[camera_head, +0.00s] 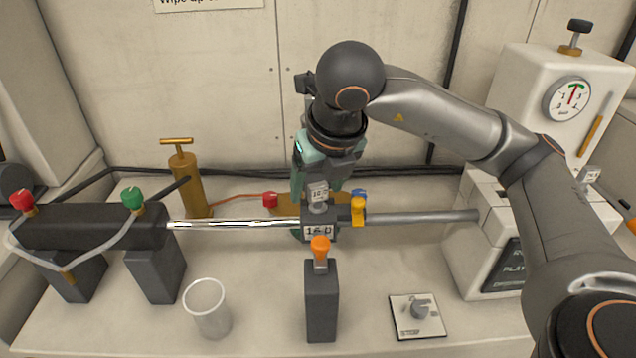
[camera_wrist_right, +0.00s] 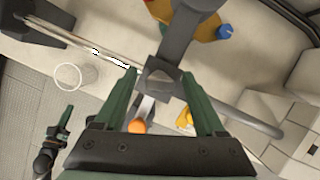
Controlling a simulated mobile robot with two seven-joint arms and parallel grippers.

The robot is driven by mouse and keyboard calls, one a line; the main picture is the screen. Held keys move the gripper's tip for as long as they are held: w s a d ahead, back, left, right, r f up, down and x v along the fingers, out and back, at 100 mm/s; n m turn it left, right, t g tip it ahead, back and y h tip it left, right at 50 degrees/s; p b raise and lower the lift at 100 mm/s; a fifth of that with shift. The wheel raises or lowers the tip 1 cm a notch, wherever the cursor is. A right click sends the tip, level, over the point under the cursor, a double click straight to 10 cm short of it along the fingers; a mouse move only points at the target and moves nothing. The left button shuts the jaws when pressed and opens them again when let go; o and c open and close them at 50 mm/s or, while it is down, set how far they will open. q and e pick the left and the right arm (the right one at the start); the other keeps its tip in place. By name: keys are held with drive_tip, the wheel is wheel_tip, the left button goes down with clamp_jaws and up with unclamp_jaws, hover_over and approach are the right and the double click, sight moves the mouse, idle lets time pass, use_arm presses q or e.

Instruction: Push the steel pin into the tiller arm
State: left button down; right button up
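The tiller arm's dark block (camera_head: 318,232) sits on the long rod at the middle of the head view, with a white label on its front. A silver pin head (camera_head: 318,205) with a small tag stands on top of the block; how deep it sits I cannot tell. The pin is not clear there. What looks like my left gripper (camera_wrist_right: 60,128) is far off at lower left.
A dark post with an orange knob (camera_head: 320,245) stands in front of the block, and a yellow knob (camera_head: 358,211) is at its right.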

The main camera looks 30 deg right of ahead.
use_arm(q)
drive_tip(key=shift+f, duration=0.3)
use_arm(e)
drive_tip(key=shift+f, duration=0.1)
use_arm(q)
drive_tip(key=r+p, duration=0.2)
drive_tip(key=d+r+p, duration=0.1)
drive_tip(key=r+p, duration=0.1)
drive_tip(key=r, duration=0.1)
drive_tip(key=shift+w, duration=0.15)
use_arm(e)
drive_tip(key=v, duration=1.2)
drive_tip(key=shift+s+r, duration=0.15)
drive_tip(key=shift+r, duration=0.2)
use_arm(q)
drive_tip(key=shift+d, duration=0.1)
use_arm(e)
drive_tip(key=shift+a, duration=0.1)
